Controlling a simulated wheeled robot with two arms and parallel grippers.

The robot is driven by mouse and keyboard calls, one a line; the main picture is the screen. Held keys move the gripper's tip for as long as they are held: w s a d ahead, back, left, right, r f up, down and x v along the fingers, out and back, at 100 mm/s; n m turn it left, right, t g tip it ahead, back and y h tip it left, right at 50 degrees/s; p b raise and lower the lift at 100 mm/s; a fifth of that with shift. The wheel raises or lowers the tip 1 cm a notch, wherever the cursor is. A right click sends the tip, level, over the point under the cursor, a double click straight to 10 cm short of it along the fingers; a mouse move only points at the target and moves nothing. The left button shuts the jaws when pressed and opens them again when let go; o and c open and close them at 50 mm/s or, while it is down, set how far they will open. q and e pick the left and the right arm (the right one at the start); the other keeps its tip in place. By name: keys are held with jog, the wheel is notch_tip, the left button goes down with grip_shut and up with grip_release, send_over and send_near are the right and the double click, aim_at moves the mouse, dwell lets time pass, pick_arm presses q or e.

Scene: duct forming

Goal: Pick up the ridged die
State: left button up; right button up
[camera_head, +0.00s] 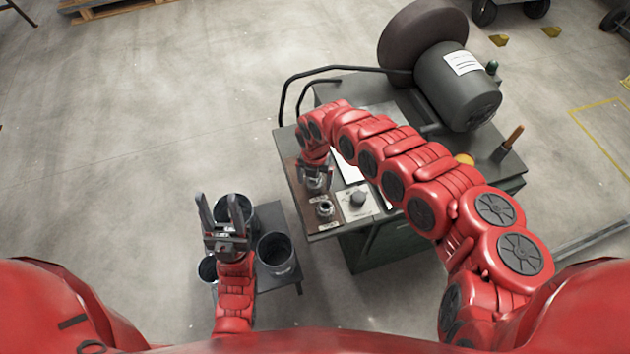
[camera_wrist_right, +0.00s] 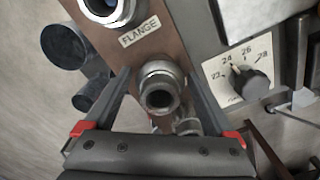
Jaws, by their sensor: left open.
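A steel die (camera_wrist_right: 160,88) with a stepped round collar stands on the brown board (camera_wrist_right: 188,45), between the fingers of my right gripper (camera_wrist_right: 160,76). The fingers straddle it with narrow gaps on both sides, so the gripper looks open. That die's label is hidden. A die (camera_wrist_right: 104,8) beside the FLANGE label is above it in the right wrist view, and another die (camera_wrist_right: 187,126) is partly hidden behind the gripper. In the head view a die (camera_head: 325,207) shows in front of my right gripper (camera_head: 315,182). My left gripper (camera_head: 221,203) is open and empty above the dark tubs.
The dark tubs (camera_head: 277,254) are on a low stand (camera_head: 290,215) left of the workbench (camera_head: 330,233). A dial plate with a knob (camera_head: 358,198) is right of the dies. A large motor (camera_head: 460,88) stands at the back of the bench. Open floor lies to the left.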

grip_shut()
dwell(0.5)
